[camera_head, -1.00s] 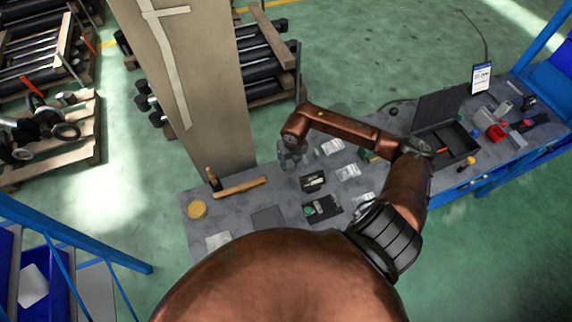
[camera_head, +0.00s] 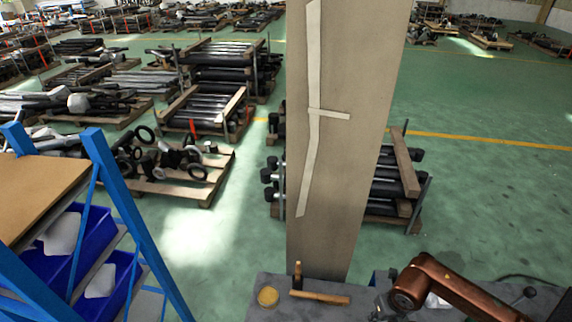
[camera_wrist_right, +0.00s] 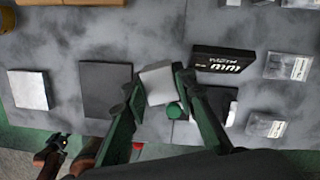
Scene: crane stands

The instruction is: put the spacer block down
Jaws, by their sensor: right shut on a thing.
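The spacer block (camera_wrist_right: 156,82) is a light grey block in the right wrist view. My right gripper (camera_wrist_right: 160,90), with green and dark fingers, is shut on it, one finger on each side. The block is over the grey table, between a dark square pad (camera_wrist_right: 107,84) and a black box with white lettering (camera_wrist_right: 223,59). Whether it touches the table I cannot tell. In the head view my right arm enters at the lower right, and the held block does not show. My left gripper (camera_wrist_right: 56,143) seems to show small and dark at the lower left of the wrist view; its opening is unclear.
A pale square block (camera_wrist_right: 30,90) lies left of the pad. Clear packets (camera_wrist_right: 288,66) lie at the right. In the head view a wooden-handled hammer (camera_head: 320,297) and a yellow round thing (camera_head: 268,296) lie on the table, before a tall beige column (camera_head: 340,150).

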